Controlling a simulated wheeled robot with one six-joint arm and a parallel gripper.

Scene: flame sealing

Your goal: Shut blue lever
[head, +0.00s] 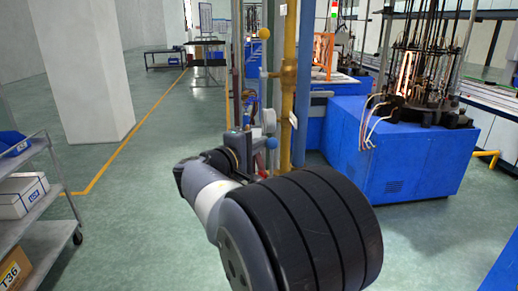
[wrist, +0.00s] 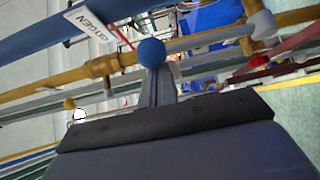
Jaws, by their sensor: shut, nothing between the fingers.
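The blue lever shows as a round blue knob (head: 271,143) low beside the yellow vertical pipe in the head view. In the wrist view the blue knob (wrist: 151,53) is just beyond the tips of my gripper (wrist: 157,78), near the middle. My gripper's fingers are together and hold nothing. I cannot tell whether the tips touch the knob. In the head view my arm covers much of the area below the knob.
A yellow pipe (head: 290,60) stands close by, with a yellow knob (head: 264,33) higher up. A blue pipe (wrist: 60,43) with a white label crosses the wrist view. A blue machine (head: 400,165) is at right, a grey cart (head: 50,215) at left. Open floor (head: 130,220) lies between cart and pipes.

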